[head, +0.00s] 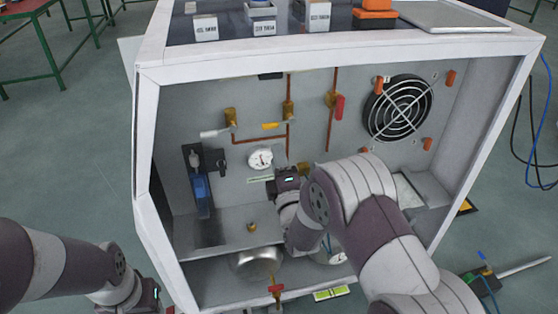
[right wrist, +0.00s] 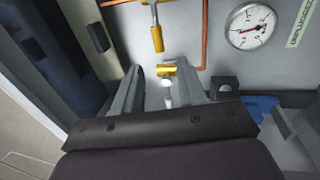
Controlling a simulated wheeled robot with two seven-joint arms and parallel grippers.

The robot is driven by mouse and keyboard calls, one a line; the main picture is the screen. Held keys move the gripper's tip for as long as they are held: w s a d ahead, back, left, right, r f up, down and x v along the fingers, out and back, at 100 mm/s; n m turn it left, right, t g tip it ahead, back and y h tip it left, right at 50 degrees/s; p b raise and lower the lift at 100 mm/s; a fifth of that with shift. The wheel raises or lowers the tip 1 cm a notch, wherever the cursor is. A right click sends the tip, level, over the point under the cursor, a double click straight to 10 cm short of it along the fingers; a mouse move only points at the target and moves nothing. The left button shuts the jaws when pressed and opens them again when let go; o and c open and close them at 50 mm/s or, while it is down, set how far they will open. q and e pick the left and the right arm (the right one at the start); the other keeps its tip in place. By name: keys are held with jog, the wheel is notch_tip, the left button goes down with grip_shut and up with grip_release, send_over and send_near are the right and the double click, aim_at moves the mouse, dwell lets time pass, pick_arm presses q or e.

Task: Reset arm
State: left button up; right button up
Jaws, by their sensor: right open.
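The white-framed generator cabinet (head: 146,150) stands open in front of me. My right arm reaches into it from the lower right, with its wrist in front of the back panel. In the right wrist view my right gripper (right wrist: 178,77) has its fingers apart. A small brass fitting (right wrist: 167,70) shows between the fingers; I cannot tell whether they touch it. In the head view the right fingers are hidden behind the wrist. My left arm (head: 65,265) is at the lower left, outside the cabinet; its fingers are not visible.
The panel carries a gauge (head: 260,159), brass valves, a red-handled valve (head: 339,107) and a fan (head: 398,108). A metal pot (head: 258,263) is below the inner shelf (head: 215,228). Labelled boxes stand on top. A green tool (head: 483,285) lies on the floor at right.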

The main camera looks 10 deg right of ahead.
jog(key=shift+s+f, duration=0.1)
jog(key=shift+s, duration=0.45)
